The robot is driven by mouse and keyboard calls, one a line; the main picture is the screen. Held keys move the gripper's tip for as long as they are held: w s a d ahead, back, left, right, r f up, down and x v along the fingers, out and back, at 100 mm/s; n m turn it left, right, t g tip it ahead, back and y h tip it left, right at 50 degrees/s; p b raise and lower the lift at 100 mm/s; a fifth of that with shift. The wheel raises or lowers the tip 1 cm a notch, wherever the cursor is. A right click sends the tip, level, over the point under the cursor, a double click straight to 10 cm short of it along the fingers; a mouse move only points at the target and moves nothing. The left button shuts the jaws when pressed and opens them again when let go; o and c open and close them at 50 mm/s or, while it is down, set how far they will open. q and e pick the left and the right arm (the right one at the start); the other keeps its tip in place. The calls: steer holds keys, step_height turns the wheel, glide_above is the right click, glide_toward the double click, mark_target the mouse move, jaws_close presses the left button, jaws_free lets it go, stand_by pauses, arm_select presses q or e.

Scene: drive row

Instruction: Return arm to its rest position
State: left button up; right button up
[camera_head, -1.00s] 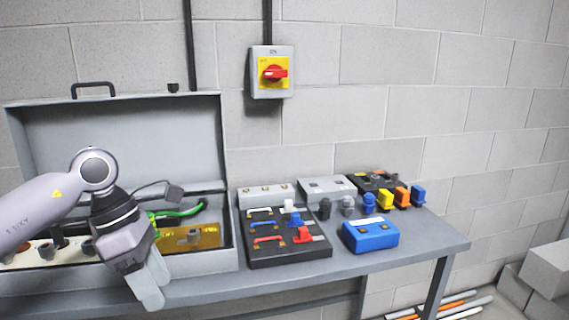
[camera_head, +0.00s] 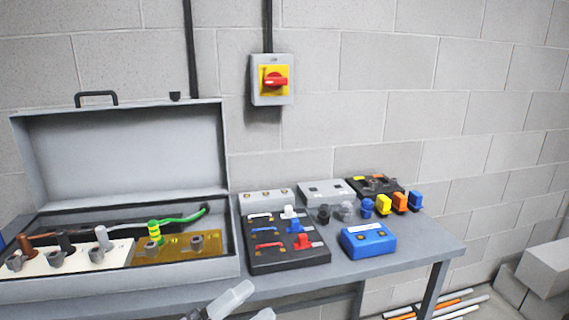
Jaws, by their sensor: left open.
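The rest of my left arm is out of the picture. My right gripper is not in view.
A grey bench (camera_head: 420,254) holds an open case (camera_head: 130,150) with terminals and wires, a black tray (camera_head: 290,259), a blue box (camera_head: 368,240) and several coloured small parts. A red and yellow rotary switch (camera_head: 272,80) is on the block wall.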

arm_select(q)
steer(key=s+a+f+n+t+y+p, duration=0.1)
steer(key=a+f+n+t+y, duration=0.1)
steer(key=a+f+n+y, duration=0.35)
steer(key=s+a+f+n+t+y, duration=0.1)
steer(key=a+f+n+t+y, duration=0.15)
steer(key=f+n+y, duration=0.65)
steer(key=s+a+f+n+g+y, duration=0.1)
steer(key=s+a+f+n+g, duration=0.2)
steer(key=s+f+n, duration=0.1)
steer(key=s+a+f+n+g+y+p, duration=0.1)
steer(key=s+a+f+n+g, duration=0.2)
steer(key=s+f+n, duration=0.2)
steer(key=s+f, duration=0.2)
steer(key=s, duration=0.2)
steer(key=shift+a, duration=0.35)
